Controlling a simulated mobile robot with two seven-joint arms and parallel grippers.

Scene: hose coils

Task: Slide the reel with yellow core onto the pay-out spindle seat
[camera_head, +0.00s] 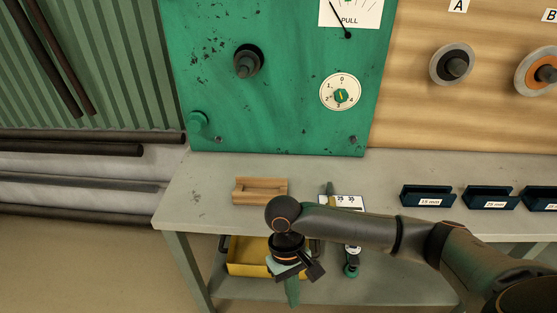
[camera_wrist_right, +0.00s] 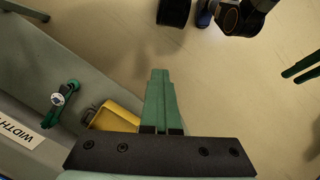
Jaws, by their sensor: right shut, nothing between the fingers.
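The pay-out spindle (camera_head: 247,63) is probably the dark peg on the green panel (camera_head: 290,110); it is bare. No reel with a yellow core is visible. A grey reel with a dark centre (camera_head: 452,64) hangs under label A, and one with an orange core (camera_head: 540,72) under label B, cut by the edge. My right gripper (camera_head: 293,291) points downward in front of the bench, near the yellow bin. In the right wrist view its green fingers (camera_wrist_right: 160,80) are together with nothing between them. My left gripper is not identifiable in either view.
A wooden cradle (camera_head: 260,190) and blue labelled trays (camera_head: 428,195) stand on the grey bench (camera_head: 185,190). A yellow bin (camera_head: 248,268) is below, with a green-handled dial tool (camera_head: 352,258) nearby. Pipes (camera_head: 80,148) lie at left. The bench's left end is clear.

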